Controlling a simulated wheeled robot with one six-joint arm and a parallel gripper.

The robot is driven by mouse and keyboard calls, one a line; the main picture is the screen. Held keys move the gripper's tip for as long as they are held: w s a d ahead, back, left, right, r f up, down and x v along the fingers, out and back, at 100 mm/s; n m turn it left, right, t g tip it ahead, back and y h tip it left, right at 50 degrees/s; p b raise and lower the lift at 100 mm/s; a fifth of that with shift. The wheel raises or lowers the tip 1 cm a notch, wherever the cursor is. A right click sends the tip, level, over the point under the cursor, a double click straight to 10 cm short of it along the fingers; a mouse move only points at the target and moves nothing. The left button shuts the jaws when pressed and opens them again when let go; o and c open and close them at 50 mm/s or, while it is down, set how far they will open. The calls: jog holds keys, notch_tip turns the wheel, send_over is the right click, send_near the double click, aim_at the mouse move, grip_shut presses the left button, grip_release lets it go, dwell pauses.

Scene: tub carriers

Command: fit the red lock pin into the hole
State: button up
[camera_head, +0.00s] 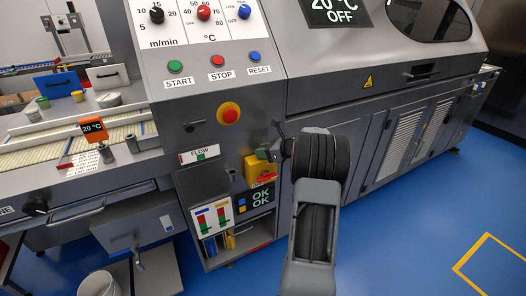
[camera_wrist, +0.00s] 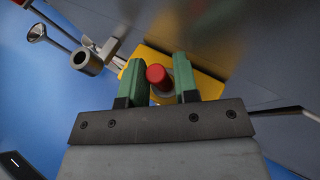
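In the wrist view, the red lock pin (camera_wrist: 157,76) stands between the two green fingers of my gripper (camera_wrist: 161,82). Its round red end faces the camera, and its body nearly fills the gap, so the fingers look shut on it. A yellow block (camera_wrist: 209,84) lies just behind the fingertips. In the head view, my gripper (camera_head: 267,152) is at the front of the machine, by the upper part of the yellow block (camera_head: 254,170). A red part shows low on that block. I cannot make out the hole in either view.
A grey cylinder with a hollow end (camera_wrist: 87,61) sticks out left of the fingers in the wrist view. The blue floor (camera_head: 415,225) at right is mostly clear.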

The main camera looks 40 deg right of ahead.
jog(key=v, duration=1.1)
jog(key=s+a+n+g+p, duration=0.15)
jog(key=a+n+g, duration=0.75)
jog(key=a, duration=1)
jog(key=s+a+f+n+h, duration=0.2)
jog(key=s+a+n+h, duration=0.4)
jog(key=s+a+n, duration=0.6)
jog(key=s+n, duration=0.2)
jog(key=n, duration=0.7)
jog(key=shift+a, duration=0.35)
jog(key=shift+s+f, duration=0.1)
jog(key=shift+f, duration=0.05)
